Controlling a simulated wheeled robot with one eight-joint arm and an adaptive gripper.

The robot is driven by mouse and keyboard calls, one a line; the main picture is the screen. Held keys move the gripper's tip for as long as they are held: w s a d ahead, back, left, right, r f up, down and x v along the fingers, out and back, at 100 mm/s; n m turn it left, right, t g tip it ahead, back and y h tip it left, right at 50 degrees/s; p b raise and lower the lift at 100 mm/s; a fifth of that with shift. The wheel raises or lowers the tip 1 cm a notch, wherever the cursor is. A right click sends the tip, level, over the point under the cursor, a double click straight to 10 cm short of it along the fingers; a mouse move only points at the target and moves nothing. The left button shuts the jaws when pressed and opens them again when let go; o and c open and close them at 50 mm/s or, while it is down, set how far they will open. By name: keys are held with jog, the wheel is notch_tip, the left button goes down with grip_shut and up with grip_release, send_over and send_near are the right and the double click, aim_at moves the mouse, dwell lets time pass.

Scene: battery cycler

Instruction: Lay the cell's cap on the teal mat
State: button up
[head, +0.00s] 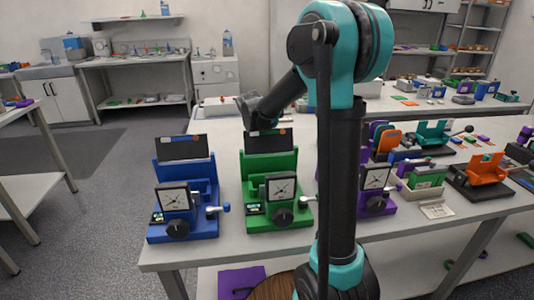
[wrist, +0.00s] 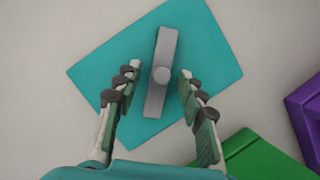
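The teal mat (wrist: 205,60) lies on the pale table in the wrist view, turned at an angle. A grey bar with a round knob in its middle, which looks like the cell's cap (wrist: 157,95), is over the mat and appears to rest on it. My gripper (wrist: 160,69) is open, with one finger on each side of the bar and a gap on both sides. In the head view, the green cycler (head: 287,160) and my arm hide the mat and cap. The cell cannot be made out.
A green block's corner (wrist: 258,158) is near the mat's lower right, and a purple one (wrist: 304,115) is at the right edge. In the head view a blue cycler (head: 198,178) stands left of the green one. Orange and teal fixtures crowd the table's right side.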

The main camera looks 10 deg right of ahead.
jog(key=shift+r, duration=0.1)
jog(key=v, duration=1.2)
